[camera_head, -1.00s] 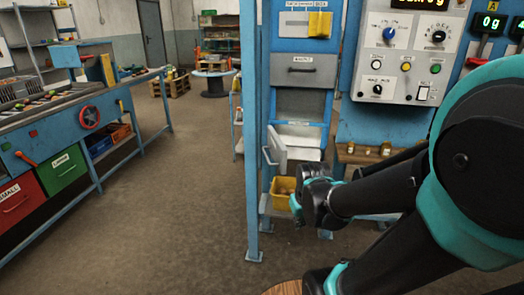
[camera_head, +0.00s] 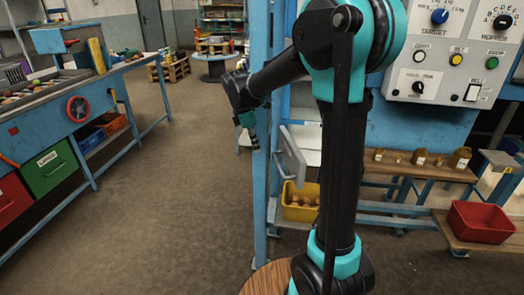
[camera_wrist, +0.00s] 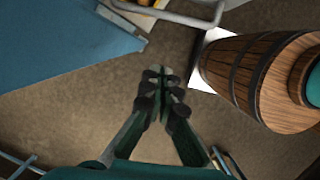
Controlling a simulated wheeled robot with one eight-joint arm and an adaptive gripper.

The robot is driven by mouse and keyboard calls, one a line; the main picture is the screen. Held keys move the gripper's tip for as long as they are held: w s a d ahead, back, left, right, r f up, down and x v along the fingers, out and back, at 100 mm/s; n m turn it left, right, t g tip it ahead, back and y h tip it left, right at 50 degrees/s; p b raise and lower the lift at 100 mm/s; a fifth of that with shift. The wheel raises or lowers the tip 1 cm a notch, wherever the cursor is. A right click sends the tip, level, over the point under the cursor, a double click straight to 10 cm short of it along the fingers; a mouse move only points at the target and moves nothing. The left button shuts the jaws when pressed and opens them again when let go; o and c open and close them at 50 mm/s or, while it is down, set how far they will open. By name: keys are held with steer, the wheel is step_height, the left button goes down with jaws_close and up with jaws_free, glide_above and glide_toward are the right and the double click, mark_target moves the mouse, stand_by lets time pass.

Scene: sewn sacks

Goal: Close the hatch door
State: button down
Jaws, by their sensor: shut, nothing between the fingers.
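The hatch door (camera_head: 292,154) is a grey panel with a bar handle on its left side. It stands swung open at the blue cabinet, in front of a pale opening (camera_head: 308,142). My gripper (camera_head: 254,143) is left of the door in the head view, pointing down beside the blue post. It is apart from the door in that picture. In the wrist view the fingers of my gripper (camera_wrist: 160,80) are together and empty above the brown floor. A grey bar (camera_wrist: 180,18) is beyond the fingertips; I cannot tell if it is the door's handle.
A yellow bin (camera_head: 300,202) with round brown items sits under the hatch. A blue post (camera_head: 260,180) stands left of the door. A red bin (camera_head: 480,222) and a shelf of small jars (camera_head: 420,160) are at the right.

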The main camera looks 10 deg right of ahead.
steer(key=d+f, duration=0.6)
steer(key=f, duration=0.2)
steer(key=shift+d, duration=0.15)
stand_by(0.4)
